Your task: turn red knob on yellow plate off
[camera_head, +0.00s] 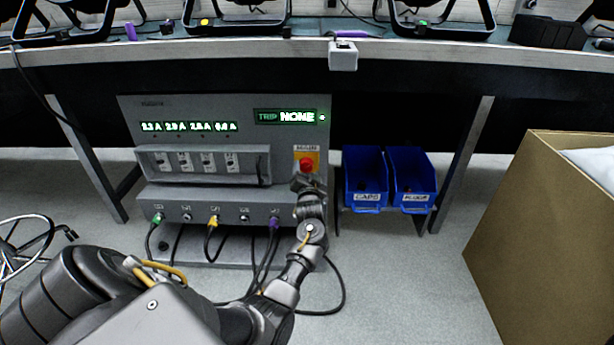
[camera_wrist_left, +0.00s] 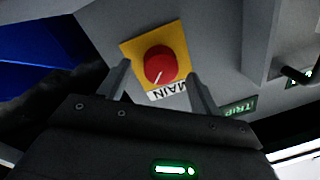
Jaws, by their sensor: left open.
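The red knob (camera_head: 306,165) sits on a yellow plate (camera_head: 300,154) at the right side of the grey power panel (camera_head: 240,110). In the left wrist view the red knob (camera_wrist_left: 161,65) has a white pointer line slanting toward the MAIN label, on the yellow plate (camera_wrist_left: 133,50). My left gripper (camera_head: 307,182) is just below the knob in the head view. In the left wrist view its two fingers (camera_wrist_left: 160,84) are open, one on each side of the knob, with visible gaps and no contact I can make out. My right gripper is not in view.
A hinged cover frame (camera_head: 203,164) with several switches is left of the knob. Cables plug in along the panel's bottom. Blue bins (camera_head: 365,196) hang to the right. A cardboard box (camera_head: 530,225) stands at far right. The bench edge (camera_head: 230,48) runs above.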

